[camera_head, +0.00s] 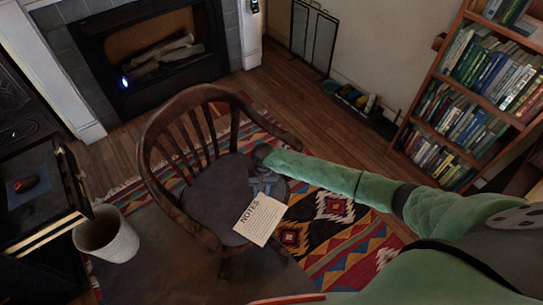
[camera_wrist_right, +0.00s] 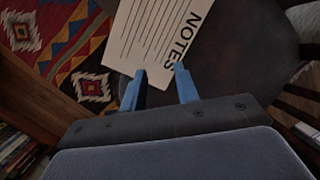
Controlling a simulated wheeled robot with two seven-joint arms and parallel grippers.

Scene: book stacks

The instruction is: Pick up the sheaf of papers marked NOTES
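The sheaf of papers marked NOTES (camera_head: 260,219) is cream-coloured and lies on the front right part of the dark seat of a wooden armchair (camera_head: 215,200), its lower corner near or past the seat edge. In the right wrist view the sheaf (camera_wrist_right: 150,38) shows ruled lines and the word NOTES at the near end. My right gripper (camera_head: 266,186) is over the seat beside the sheaf's top edge. Its two blue fingers (camera_wrist_right: 160,78) are apart with nothing seen between them but the sheaf's edge and seat. Contact with the paper cannot be told. My left gripper is not in view.
The chair's curved back and arm (camera_head: 187,96) surround the seat. A white bin (camera_head: 107,236) and a dark cabinet (camera_head: 40,200) stand at the left. A bookcase (camera_head: 480,90) is at the right, a fireplace (camera_head: 155,60) behind. A patterned rug (camera_head: 335,207) covers the floor.

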